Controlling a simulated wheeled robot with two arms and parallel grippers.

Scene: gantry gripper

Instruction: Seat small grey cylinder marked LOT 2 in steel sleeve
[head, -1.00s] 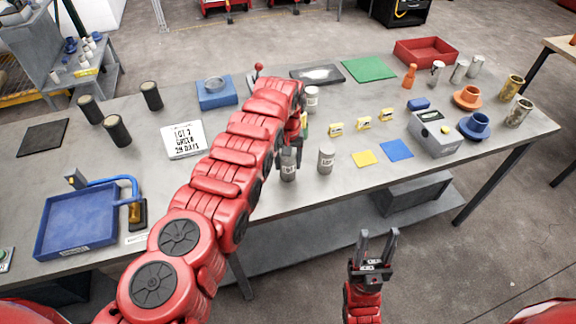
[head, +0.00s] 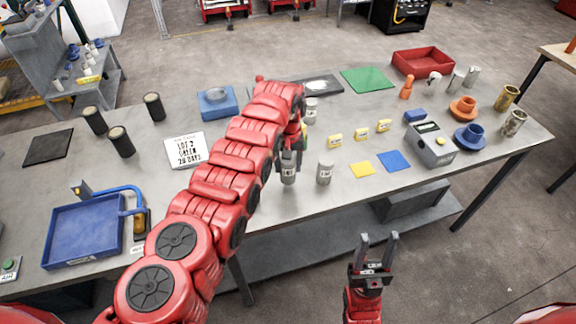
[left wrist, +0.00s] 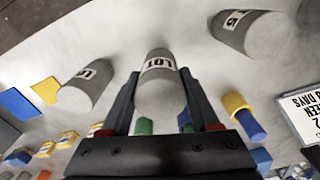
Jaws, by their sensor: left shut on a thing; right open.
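My left gripper (head: 289,154) is shut on a small grey cylinder (head: 288,172), upright near the table's front edge. In the left wrist view the held cylinder (left wrist: 158,82) sits between the two fingers, its label reading LOT; the number is not legible. I cannot tell whether it clears the table. A similar labelled grey cylinder (head: 325,172) stands just to its right. My right gripper (head: 379,238) is open and empty, in front of the table. A hollow, dull metallic sleeve (head: 514,123) stands at the far right, probably the steel one; a brass-coloured sleeve (head: 507,98) stands behind it.
A grey box (head: 431,146), an orange flanged part (head: 462,107) and a blue flanged part (head: 470,135) stand left of the sleeves. Yellow blocks (head: 359,132) and flat yellow and blue squares (head: 394,161) lie between.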

